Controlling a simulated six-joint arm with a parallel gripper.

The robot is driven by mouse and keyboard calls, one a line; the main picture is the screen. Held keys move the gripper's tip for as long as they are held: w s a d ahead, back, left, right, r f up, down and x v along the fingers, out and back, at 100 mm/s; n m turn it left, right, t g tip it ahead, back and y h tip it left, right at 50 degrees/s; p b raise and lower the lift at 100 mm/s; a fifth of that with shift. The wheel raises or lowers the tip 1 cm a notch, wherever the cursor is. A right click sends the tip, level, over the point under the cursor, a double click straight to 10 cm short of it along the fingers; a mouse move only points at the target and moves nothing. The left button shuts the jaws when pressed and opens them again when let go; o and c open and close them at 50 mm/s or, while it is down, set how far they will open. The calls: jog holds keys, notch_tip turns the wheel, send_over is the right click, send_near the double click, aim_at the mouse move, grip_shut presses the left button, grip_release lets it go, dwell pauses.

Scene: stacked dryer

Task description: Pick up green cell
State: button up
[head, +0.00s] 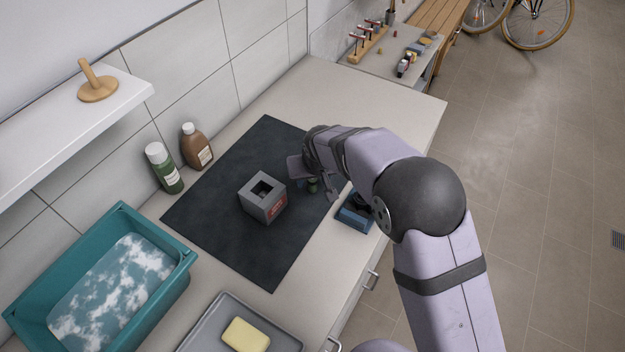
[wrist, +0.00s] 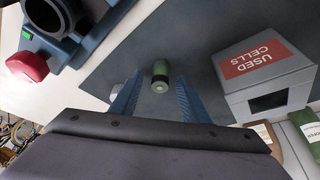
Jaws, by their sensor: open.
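The green cell (wrist: 160,75) is a small green cylinder with a dark band, on the dark mat (head: 220,205). In the wrist view it lies between the tips of my open gripper (wrist: 159,92), with a gap on each side. In the head view the green cell (head: 313,186) shows beside my gripper (head: 314,184), partly hidden by it. I cannot tell from these views whether the cell touches the mat.
A grey box labelled "USED CELLS" (head: 263,198) with a square opening stands left of my gripper; it also shows in the wrist view (wrist: 265,85). A blue device (head: 355,213) with a red knob (wrist: 27,66) sits at the counter's edge. Bottles (head: 164,168) stand by the wall.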

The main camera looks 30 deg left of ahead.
jog(key=shift+w+a+f, duration=0.1)
jog(key=shift+f, duration=0.25)
grip_shut()
jog(key=shift+r, duration=0.1)
